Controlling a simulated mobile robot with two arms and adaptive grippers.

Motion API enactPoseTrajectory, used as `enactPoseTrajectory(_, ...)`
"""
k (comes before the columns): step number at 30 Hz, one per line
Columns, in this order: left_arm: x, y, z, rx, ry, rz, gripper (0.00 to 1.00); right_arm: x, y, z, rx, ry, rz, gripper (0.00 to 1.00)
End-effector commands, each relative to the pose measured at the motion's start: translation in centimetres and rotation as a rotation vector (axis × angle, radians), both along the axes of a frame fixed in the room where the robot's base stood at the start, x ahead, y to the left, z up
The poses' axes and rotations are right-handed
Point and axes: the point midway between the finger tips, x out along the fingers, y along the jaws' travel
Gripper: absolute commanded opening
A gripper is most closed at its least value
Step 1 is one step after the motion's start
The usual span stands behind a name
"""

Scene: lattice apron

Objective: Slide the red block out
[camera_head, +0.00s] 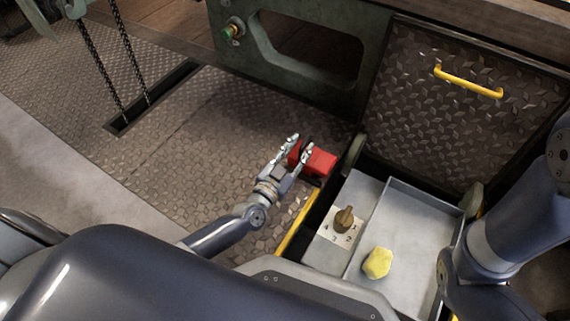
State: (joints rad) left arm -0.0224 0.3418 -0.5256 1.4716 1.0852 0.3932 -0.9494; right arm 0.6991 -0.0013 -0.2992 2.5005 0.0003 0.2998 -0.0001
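The red block (321,163) sits low by the textured metal floor, near the foot of the green frame. My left gripper (301,145) is at its left side. Its two fingers are apart, with some red showing between them and the larger red part to the right of the right-hand finger. I cannot tell whether the fingers press on the block, and they hide part of it. My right arm comes in at the right edge, but its gripper is out of view.
A grey tray (408,199) at lower right holds a yellow lump (377,262) and, on its left side, a brown knob (344,218) on a pale plate. A patterned panel (455,110) with a yellow handle (468,80) stands behind. Chains (128,60) enter a floor slot at left.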

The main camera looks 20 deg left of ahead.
Motion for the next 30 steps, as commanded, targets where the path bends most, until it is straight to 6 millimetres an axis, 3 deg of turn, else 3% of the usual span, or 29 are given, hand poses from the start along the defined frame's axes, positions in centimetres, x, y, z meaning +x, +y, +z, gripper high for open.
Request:
enactPoseTrajectory(6, -4.5, 1.0, -0.2, 0.001, 0.004, 0.001, 0.32, 0.0, 0.0, 0.0, -0.001, 0.0, 0.0, 0.68)
enactPoseTrajectory(13, -7.9, 1.8, -0.1, 0.003, 0.002, 0.003, 0.32, 0.0, 0.0, 0.0, -0.002, -0.001, -0.001, 0.68)
enactPoseTrajectory(18, -8.9, 2.0, -0.1, 0.003, 0.0, 0.003, 0.32, 0.0, 0.1, 0.0, -0.002, -0.001, -0.001, 0.68)
enactPoseTrajectory(30, -9.0, 2.0, 0.0, 0.003, -0.001, 0.003, 0.32, 0.0, 0.1, 0.0, -0.002, -0.002, 0.0, 0.68)
